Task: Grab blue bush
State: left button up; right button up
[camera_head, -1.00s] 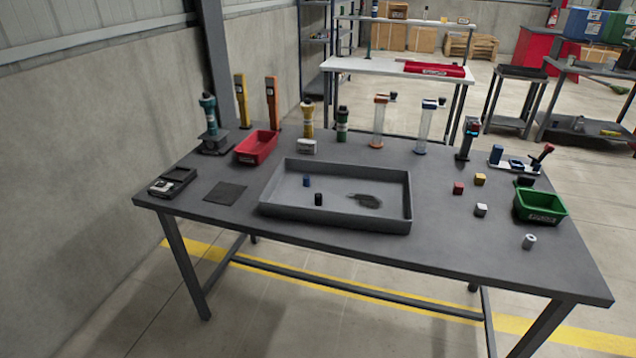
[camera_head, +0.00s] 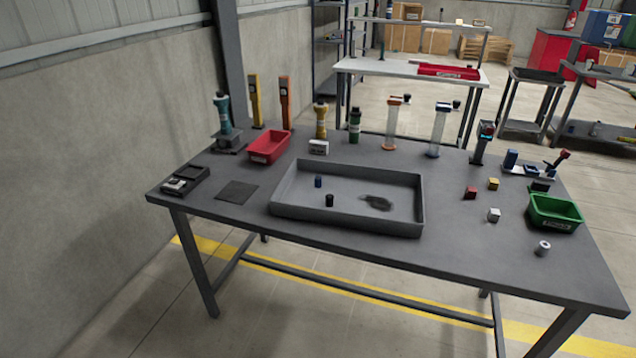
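A small blue cylinder (camera_head: 318,181), which looks like the blue bush, stands upright in the left part of the grey tray (camera_head: 345,228) on the table. A dark, nearly black cylinder (camera_head: 329,200) stands just in front of it and to its right, apart from it. A dark patch (camera_head: 377,203) lies on the tray floor farther right; I cannot tell what it is. Neither of my grippers is in view.
The grey table (camera_head: 470,262) also holds a red bin (camera_head: 268,148) at the back left and a green bin (camera_head: 555,213) at the right. Small red (camera_head: 470,193), yellow (camera_head: 493,184) and white (camera_head: 494,215) blocks lie right of the tray. Several upright tools line the back edge.

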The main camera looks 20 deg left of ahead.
aim_at(317, 179)
jog(key=i+j, duration=0.15)
jog(key=j, duration=0.2)
jog(key=i+j+u, duration=0.15)
jog(key=j, duration=0.25)
jog(key=i+j, duration=0.1)
jog(key=j, duration=0.25)
jog(key=i+j+u, duration=0.15)
jog(key=j, duration=0.2)
